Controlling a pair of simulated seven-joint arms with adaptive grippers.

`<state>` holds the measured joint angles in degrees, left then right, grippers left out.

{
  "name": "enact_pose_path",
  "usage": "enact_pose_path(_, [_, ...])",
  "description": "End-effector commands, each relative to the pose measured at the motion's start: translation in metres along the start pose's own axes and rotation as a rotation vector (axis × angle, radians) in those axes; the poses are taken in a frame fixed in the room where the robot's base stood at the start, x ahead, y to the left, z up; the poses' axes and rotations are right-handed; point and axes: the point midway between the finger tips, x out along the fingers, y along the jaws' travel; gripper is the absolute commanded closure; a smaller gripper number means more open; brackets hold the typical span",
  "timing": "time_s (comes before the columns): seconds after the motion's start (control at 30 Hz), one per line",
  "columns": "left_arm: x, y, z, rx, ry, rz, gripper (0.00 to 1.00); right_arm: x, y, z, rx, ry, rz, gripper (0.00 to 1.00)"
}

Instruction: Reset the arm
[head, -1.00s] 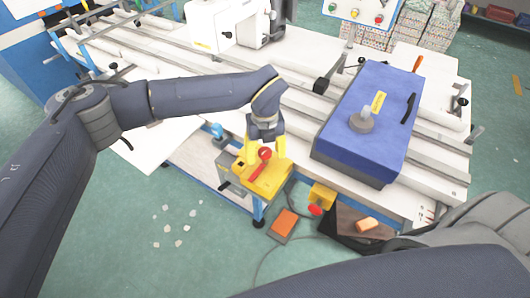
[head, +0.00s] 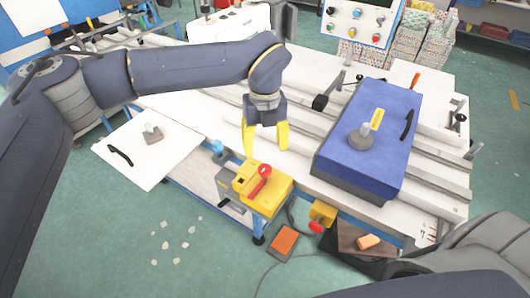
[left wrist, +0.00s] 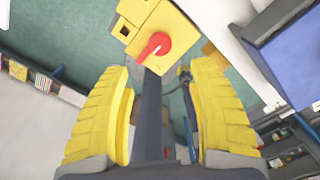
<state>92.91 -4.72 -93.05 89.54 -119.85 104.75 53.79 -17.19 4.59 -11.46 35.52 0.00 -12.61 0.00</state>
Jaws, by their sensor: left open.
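My left gripper (head: 266,140) has yellow fingers spread apart with nothing between them. It hangs above the table edge, just above and behind a yellow box with a red rotary switch (head: 264,186). In the left wrist view my left gripper (left wrist: 160,115) is open, and the yellow box with its red knob (left wrist: 150,35) lies beyond the fingertips. My right arm (head: 400,285) shows at the lower right; its gripper is out of view.
A blue block (head: 375,130) with a grey knob sits on the white railed table right of the gripper. A white panel (head: 150,165) with a black handle is at left. A control panel (head: 357,22) stands behind. An orange pedal (head: 284,243) is on the floor.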

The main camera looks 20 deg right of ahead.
Motion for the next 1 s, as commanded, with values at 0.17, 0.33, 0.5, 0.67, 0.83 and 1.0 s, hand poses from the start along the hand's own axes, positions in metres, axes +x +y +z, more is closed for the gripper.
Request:
enact_pose_path(0.17, [-0.009,0.000,0.000,0.000,0.000,0.001,0.41,0.000,0.000,0.000,0.000,0.000,0.000,1.00])
enact_pose_path(0.33, [-0.011,0.000,0.000,-0.001,0.001,0.000,0.41,0.000,0.000,0.000,0.000,0.000,0.000,1.00])
enact_pose_path(0.5, [-0.011,0.000,0.000,-0.001,0.001,0.000,0.41,0.000,0.000,0.000,0.000,0.000,0.000,1.00])
enact_pose_path(0.67, [-0.010,-0.001,-0.001,0.002,0.003,-0.003,0.41,0.000,-0.001,0.000,0.000,0.000,0.000,1.00])
enact_pose_path(0.83, [0.000,-0.021,-0.020,0.070,0.061,-0.099,0.41,0.000,-0.001,0.000,0.000,0.000,-0.001,1.00])
enact_pose_path(1.0, [0.005,-0.073,-0.072,0.226,0.191,-0.385,0.41,0.000,-0.001,-0.001,0.001,0.000,-0.001,1.00])
